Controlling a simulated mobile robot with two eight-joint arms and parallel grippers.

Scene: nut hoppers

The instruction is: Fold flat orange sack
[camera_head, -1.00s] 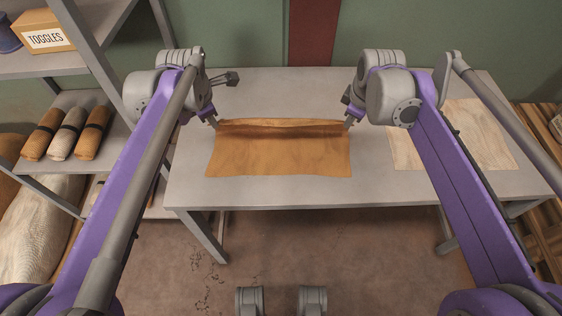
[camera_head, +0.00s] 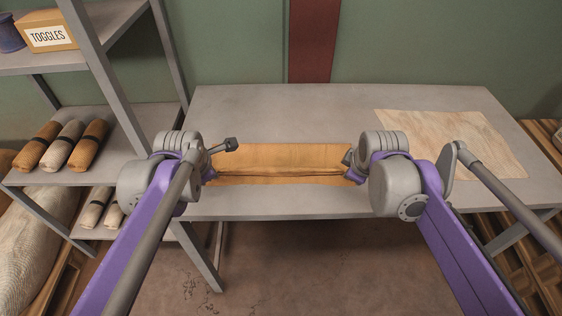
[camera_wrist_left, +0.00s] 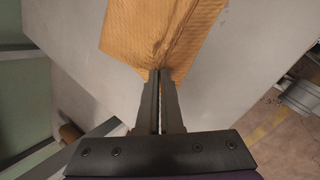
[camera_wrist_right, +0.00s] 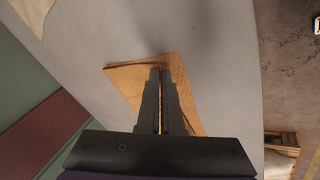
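The orange sack (camera_head: 270,156) lies on the grey table as a wide, short strip, with a crease or folded edge running across it between my grippers. My left gripper (camera_head: 212,177) is at the sack's left end; in the left wrist view its nearly closed fingers (camera_wrist_left: 160,74) pinch the sack cloth (camera_wrist_left: 165,30). My right gripper (camera_head: 350,177) is at the right end; in the right wrist view its fingers (camera_wrist_right: 161,72) are close together on the sack's edge (camera_wrist_right: 130,80). The fingertips are small and partly hidden in the head view.
A pale flat sack (camera_head: 450,140) lies on the right of the table (camera_head: 300,110). A shelf (camera_head: 120,125) on the left holds rolled bundles (camera_head: 70,145) and a TOGGLES box (camera_head: 47,33). The table behind the orange sack is clear.

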